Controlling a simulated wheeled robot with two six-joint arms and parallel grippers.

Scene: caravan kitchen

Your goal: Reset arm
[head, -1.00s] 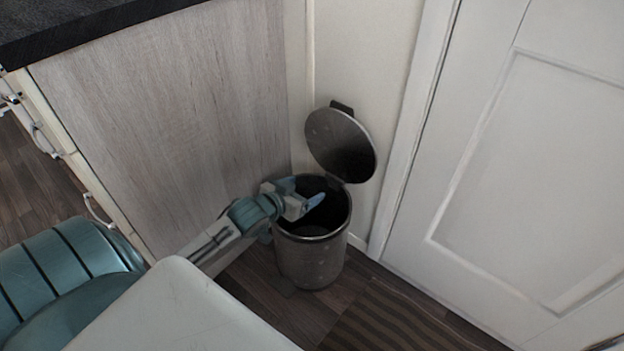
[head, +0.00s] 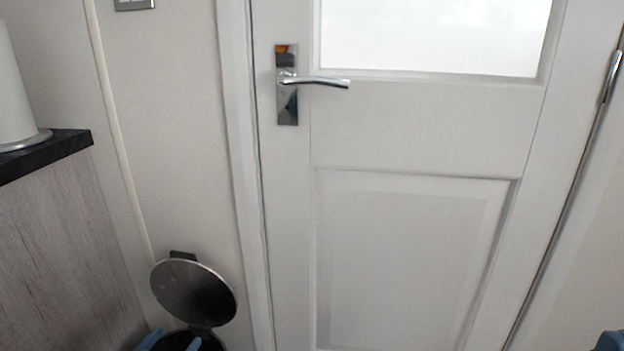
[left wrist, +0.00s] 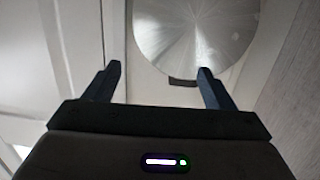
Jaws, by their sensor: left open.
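My left gripper (head: 172,341) shows only by its two blue fingertips at the bottom edge of the head view. They are apart, with nothing seen between them, at the mouth of the metal bin (head: 186,335). The bin's round lid (head: 195,292) stands raised behind it. In the left wrist view my left gripper (left wrist: 159,72) is open and empty, with the shiny lid (left wrist: 195,30) beyond the fingers. The bin's body is mostly out of view. My right gripper is not clearly seen; a small blue part sits at the bottom right corner of the head view.
A white door (head: 413,130) with a chrome handle (head: 315,81) fills the middle and right. A wood-fronted counter (head: 60,260) with a dark top stands at left, close to the bin. A white roll (head: 14,85) stands on the counter.

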